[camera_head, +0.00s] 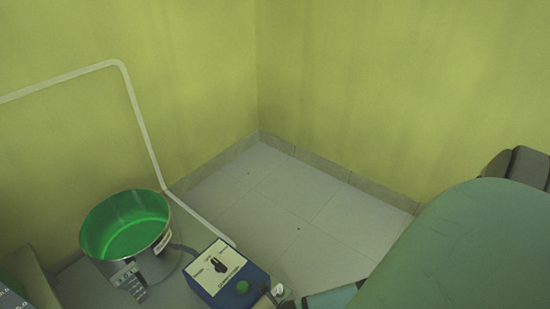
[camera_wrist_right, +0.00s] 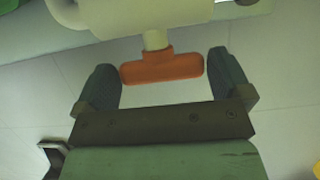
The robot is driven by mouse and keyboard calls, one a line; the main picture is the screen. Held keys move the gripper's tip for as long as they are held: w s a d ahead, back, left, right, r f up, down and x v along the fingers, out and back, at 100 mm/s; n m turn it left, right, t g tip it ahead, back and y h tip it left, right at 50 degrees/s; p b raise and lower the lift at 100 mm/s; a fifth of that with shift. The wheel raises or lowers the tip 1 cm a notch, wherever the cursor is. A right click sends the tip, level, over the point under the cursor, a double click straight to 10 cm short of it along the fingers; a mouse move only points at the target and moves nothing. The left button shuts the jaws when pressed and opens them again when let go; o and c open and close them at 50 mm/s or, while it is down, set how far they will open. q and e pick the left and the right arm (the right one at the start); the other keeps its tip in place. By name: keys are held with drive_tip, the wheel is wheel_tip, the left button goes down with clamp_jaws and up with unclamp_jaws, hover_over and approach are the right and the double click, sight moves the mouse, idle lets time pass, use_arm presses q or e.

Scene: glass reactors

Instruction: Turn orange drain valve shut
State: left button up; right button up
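The orange drain valve handle (camera_wrist_right: 162,68) is a short T-shaped bar below a pale stem in the right wrist view. The stem comes from a white rounded body (camera_wrist_right: 140,15) at the top. My right gripper (camera_wrist_right: 160,64) is open, with one dark finger on each side of the orange bar. The valve is not visible in the head view. My left gripper shows in neither view.
In the head view, a metal bowl with a green inside (camera_head: 126,226) stands at lower left beside a blue control box (camera_head: 225,272) with a dark knob and green button. A pale pipe (camera_head: 142,125) runs along the yellow wall. Tiled floor (camera_head: 310,215) lies clear beyond.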

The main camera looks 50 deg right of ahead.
drive_tip(key=c, duration=0.5)
